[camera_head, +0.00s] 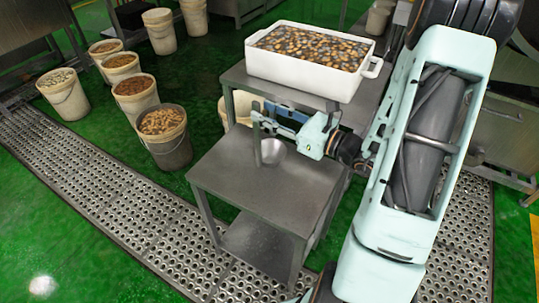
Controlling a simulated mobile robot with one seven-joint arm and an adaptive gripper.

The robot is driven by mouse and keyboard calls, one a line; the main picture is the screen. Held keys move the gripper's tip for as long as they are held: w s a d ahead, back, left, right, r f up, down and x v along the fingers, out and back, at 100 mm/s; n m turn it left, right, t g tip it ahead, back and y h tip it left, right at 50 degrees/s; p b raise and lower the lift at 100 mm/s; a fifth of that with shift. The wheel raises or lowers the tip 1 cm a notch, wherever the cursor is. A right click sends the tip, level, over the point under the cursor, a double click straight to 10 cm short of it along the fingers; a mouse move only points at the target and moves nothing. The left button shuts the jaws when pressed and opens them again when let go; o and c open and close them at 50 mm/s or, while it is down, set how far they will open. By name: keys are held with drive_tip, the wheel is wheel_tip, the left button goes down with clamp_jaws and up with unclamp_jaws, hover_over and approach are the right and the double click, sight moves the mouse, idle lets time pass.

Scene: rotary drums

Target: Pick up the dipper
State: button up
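The dipper (273,153) is a grey metal bowl. It shows at the back left part of the steel table (262,196), just below my gripper. An upright grey strip at the bowl's left side looks like its handle. My gripper (264,122) reaches in from the right, low over the table, with its fingers at the top of that upright strip. The fingers overlap the strip in this view. I cannot tell whether they are closed on it or only beside it, nor whether the bowl touches the table.
A white tub (299,83) full of brown pieces in liquid stands on a higher steel table behind. Several buckets, such as one of brown pieces (167,148), stand on the green floor at left. A perforated drain grate (110,203) crosses the floor. The table's front is bare.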

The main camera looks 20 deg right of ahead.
sight(260, 109)
drive_tip(key=x, duration=0.4)
drive_tip(key=shift+w+d, duration=0.1)
drive_tip(key=shift+w, duration=0.15)
drive_tip(key=shift+c, duration=0.7)
clamp_jaws()
